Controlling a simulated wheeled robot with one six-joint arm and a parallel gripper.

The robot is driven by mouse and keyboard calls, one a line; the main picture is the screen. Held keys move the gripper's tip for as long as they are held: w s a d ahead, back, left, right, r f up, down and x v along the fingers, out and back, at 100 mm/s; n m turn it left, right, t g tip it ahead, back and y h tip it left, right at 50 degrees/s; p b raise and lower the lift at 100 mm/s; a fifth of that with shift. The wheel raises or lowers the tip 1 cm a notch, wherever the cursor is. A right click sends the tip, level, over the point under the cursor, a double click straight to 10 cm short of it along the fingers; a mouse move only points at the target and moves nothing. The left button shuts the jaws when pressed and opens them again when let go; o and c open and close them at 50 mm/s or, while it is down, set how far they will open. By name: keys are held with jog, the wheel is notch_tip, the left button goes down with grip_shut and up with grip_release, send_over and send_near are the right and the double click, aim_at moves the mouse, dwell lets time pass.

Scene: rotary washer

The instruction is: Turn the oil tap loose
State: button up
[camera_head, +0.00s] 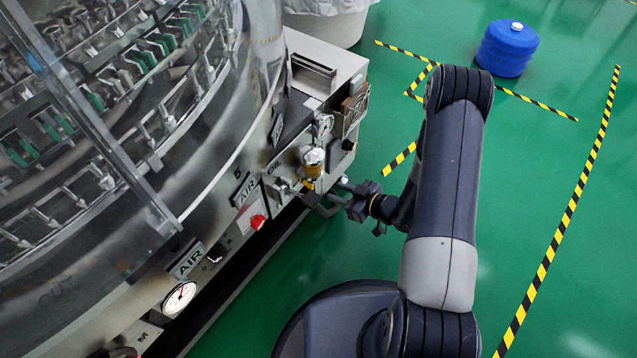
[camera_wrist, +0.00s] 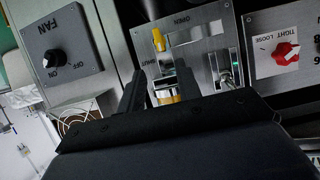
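A red knob (camera_wrist: 286,51) sits on a plate marked TIGHT and LOOSE at the right of the wrist view. A red knob (camera_head: 257,221) also shows on the machine's front in the head view. Near the OIL label is a fitting with an amber cup (camera_head: 313,160). In the wrist view, a yellow-tipped part (camera_wrist: 158,40) is on a metal panel marked OPEN and SHUT. My gripper (camera_head: 325,193) is at the front of the machine, just below the amber cup. In the wrist view its two fingers (camera_wrist: 160,68) are apart, with a yellow-banded part (camera_wrist: 168,97) seen between them. Contact is unclear.
A black FAN knob (camera_wrist: 53,59) is at the left of the wrist view. A metal lever (camera_wrist: 226,76) is right of the fingers. A pressure gauge (camera_head: 179,297) is on the machine's lower front. The green floor (camera_head: 530,150) right of my arm is mostly clear.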

aim_at(309, 184)
jog(key=b+x, duration=0.2)
jog(key=x, duration=0.8)
jog(key=shift+c, duration=0.3)
grip_shut()
